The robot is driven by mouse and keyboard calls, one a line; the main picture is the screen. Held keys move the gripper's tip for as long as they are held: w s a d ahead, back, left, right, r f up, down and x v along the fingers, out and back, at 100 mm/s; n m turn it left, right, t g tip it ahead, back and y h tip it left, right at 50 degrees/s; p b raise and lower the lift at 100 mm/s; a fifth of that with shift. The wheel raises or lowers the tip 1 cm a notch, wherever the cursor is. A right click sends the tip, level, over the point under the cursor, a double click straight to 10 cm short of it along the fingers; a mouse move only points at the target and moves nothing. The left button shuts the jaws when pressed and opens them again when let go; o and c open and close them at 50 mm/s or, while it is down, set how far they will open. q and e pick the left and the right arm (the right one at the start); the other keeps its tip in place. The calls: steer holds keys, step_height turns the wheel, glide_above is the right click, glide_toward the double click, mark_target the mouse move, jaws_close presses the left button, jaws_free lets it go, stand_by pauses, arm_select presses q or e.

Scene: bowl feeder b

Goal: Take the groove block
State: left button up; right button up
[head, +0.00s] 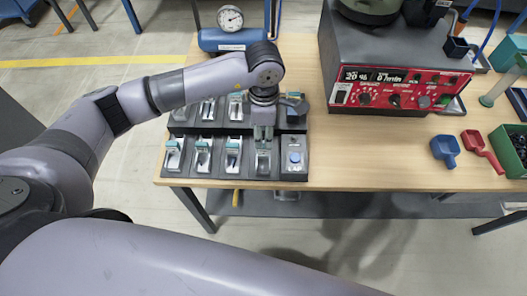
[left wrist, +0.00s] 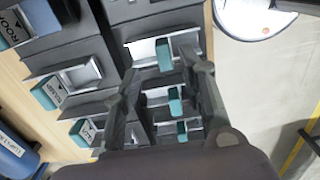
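The dark rack (head: 222,176) holds two rows of metal blocks, several with teal tops. In the left wrist view, the open fingers (left wrist: 166,72) flank front-row teal-topped blocks, the closest to the tips being one block (left wrist: 165,53). Nothing is clearly gripped. A partly cut-off label reading like "ROOV" (left wrist: 14,27), perhaps the groove block's, is at the back row, apart from the fingers. My right gripper is not in view.
A blue gauge stand (head: 228,39) is close behind the rack. A grey instrument with a red panel (head: 400,90) stands to the right. Blue (head: 445,150) and red (head: 482,150) scoops lie farther right. The table between rack and scoops is clear.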

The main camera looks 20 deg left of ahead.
mark_target(264, 145)
arm_select(q)
steer(key=shift+s+f+p, duration=0.15)
steer(key=shift+f+p, duration=0.15)
steer(key=shift+f, duration=0.1)
step_height(264, 145, down, 4)
steer(key=shift+s+r+p, duration=0.15)
steer(key=shift+r+p, duration=0.05)
steer(key=shift+p, duration=0.4)
steer(key=shift+f, duration=0.35)
steer(key=shift+c, duration=0.3)
jaws_close()
steer(key=shift+r, duration=0.1)
